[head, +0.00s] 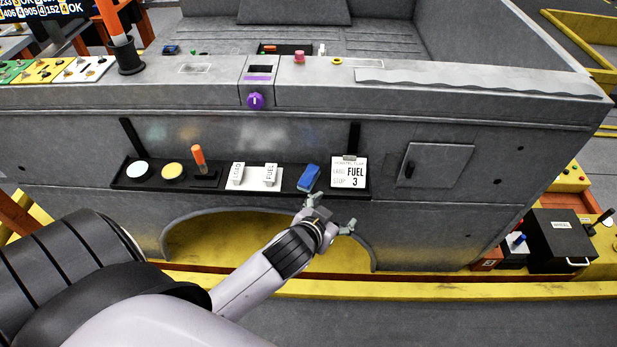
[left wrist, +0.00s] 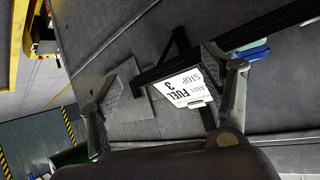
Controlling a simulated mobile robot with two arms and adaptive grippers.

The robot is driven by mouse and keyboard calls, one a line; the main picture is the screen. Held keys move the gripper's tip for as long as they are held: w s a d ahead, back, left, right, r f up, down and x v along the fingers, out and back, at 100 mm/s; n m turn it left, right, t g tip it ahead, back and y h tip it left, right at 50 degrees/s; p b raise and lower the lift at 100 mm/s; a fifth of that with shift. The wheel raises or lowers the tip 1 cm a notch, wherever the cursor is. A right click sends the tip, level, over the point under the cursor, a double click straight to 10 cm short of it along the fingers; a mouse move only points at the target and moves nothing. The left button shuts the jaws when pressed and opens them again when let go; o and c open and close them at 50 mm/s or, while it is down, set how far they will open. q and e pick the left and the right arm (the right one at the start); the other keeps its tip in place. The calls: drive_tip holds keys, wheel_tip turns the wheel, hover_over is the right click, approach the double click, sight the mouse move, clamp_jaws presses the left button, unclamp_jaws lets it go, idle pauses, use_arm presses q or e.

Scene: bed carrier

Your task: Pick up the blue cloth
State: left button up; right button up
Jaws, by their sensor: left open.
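The blue cloth (head: 309,178) lies on a black shelf (head: 212,184) on the side of the grey carrier, between white labelled switches and a white FUEL 3 card. In the left wrist view the blue cloth (left wrist: 252,54) shows at the right, partly hidden behind one finger. My left gripper (head: 331,210) is open and empty, just below and right of the cloth. In the left wrist view its fingers (left wrist: 165,75) stand apart, with the FUEL 3 card between them and the cloth outside them. My right gripper is in neither view.
The FUEL 3 card (head: 349,172) stands right of the cloth, and the white switches (head: 254,175) are to its left. An orange-handled tool (head: 199,158) and a yellow disc (head: 173,171) are further left. Below the shelf is a yellow wheel arch (head: 215,240).

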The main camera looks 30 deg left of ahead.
use_arm(q)
drive_tip(key=w+d+r+m+t+h, duration=0.25)
drive_tip(key=w+r+t, duration=0.2)
drive_tip(key=r, duration=0.35)
drive_tip(key=w+d+r+m+t+h, duration=0.1)
drive_tip(key=w+d+r+t+h, duration=0.15)
drive_tip(key=w+r, duration=0.5)
drive_tip(key=s+d+r+m+g+h, duration=0.2)
drive_tip(key=d+r+m+g+h, duration=0.2)
drive_tip(key=d+r+m+h, duration=0.25)
drive_tip(key=s+d+r+m+g+h, duration=0.3)
drive_tip(key=d+r+m+g+h, duration=0.15)
drive_tip(key=d+m+h, duration=0.3)
drive_tip(key=n+g+y, duration=0.2)
drive_tip(key=g+y, duration=0.8)
drive_tip(key=y, duration=0.8)
hover_over(310, 174)
wheel_tip(310, 174, down, 8)
wheel_tip(310, 174, down, 10)
drive_tip(key=shift+s+f, duration=0.15)
wheel_tip(310, 174, down, 7)
drive_tip(key=shift+r, duration=0.2)
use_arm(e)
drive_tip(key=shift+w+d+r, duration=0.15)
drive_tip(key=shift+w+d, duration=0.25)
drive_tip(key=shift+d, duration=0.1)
